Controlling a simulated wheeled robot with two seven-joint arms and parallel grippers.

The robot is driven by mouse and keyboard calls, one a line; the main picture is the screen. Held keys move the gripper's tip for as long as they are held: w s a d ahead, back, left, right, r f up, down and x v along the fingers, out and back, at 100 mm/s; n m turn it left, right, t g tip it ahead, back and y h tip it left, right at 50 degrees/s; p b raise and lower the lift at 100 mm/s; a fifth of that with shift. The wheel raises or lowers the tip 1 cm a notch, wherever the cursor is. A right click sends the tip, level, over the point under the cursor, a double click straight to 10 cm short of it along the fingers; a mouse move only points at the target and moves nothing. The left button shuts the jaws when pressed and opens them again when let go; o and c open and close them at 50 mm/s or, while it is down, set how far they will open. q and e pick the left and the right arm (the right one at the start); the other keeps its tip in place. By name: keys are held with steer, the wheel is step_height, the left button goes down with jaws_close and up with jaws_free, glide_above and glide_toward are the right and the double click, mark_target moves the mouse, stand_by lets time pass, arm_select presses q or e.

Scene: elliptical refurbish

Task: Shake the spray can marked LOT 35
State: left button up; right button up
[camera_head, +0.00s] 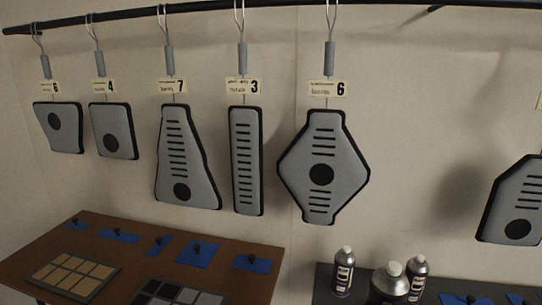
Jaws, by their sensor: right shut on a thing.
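Several metal spray cans stand at the bottom right of the head view. One slim can (343,272) has a dark label with pale marks and stands on the dark table at the left. A broader-looking can (389,281) shows its silver shoulder and pale cap, with its lower part cut off by the picture edge. Another slim can (418,277) stands just behind it to the right. No label is legible enough to tell which is LOT 35. Neither of my grippers can be made out in this view.
The dark table (322,284) holds blue pieces at the right. A brown table (40,248) at the left holds blue pieces with black knobs and trays of tiles. Grey panels with number tags, such as the hexagonal panel (323,150), hang from a black rail (280,10).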

mark_target(395, 284)
steer(key=r, duration=0.6)
steer(key=shift+w+r, duration=0.2)
steer(key=shift+w+a+r, duration=0.1)
steer(key=shift+a+r, duration=0.05)
steer(key=shift+r, duration=0.15)
step_height(395, 284, down, 7)
steer(key=shift+f, duration=0.1)
steer(key=shift+s+f, duration=0.15)
steer(key=shift+s, duration=0.1)
steer(key=shift+w, duration=0.2)
steer(key=shift+s, duration=0.1)
